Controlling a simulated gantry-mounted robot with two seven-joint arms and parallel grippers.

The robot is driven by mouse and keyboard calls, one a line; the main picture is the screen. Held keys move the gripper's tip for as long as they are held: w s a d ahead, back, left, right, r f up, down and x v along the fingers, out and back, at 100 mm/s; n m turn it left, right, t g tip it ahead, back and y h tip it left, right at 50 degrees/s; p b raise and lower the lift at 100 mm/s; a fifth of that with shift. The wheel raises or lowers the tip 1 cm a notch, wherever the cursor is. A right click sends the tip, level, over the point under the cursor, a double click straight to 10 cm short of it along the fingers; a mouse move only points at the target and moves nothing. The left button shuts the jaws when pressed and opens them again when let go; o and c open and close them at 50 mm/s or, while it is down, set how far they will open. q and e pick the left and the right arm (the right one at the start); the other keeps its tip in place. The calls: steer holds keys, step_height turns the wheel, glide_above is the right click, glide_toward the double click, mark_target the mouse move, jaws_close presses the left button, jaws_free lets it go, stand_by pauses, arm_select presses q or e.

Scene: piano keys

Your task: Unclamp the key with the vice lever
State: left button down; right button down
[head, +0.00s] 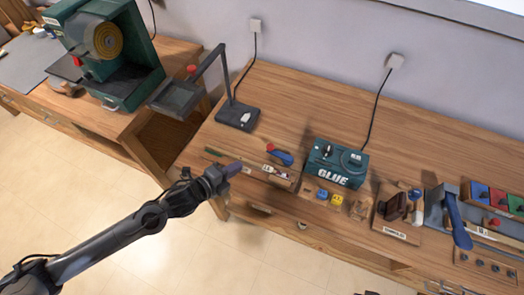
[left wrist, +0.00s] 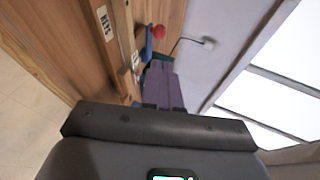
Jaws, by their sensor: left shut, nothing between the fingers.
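A grey vice (head: 435,207) stands at the right of the workbench, with a long blue lever (head: 458,222) slanting down toward the front edge. I cannot make out a key in its jaws at this size. My left gripper (head: 236,168) is shut and empty, its purple fingers in the air near the bench's left front part, far left of the vice. The shut fingers also show in the left wrist view (left wrist: 163,86). The vice is not recognizable in that view. My right gripper is not in view.
A teal glue box (head: 338,163) stands mid-bench, with small yellow and blue blocks (head: 330,196) before it.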

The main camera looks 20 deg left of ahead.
mark_target(268, 148)
arm_select(q)
steer(key=b+x, duration=0.1)
steer(key=x, duration=1.2)
steer(key=shift+d+b, duration=0.1)
steer(key=shift+b, duration=0.25)
steer(key=shift+w+d+f, duration=0.1)
steer(key=shift+w, duration=0.2)
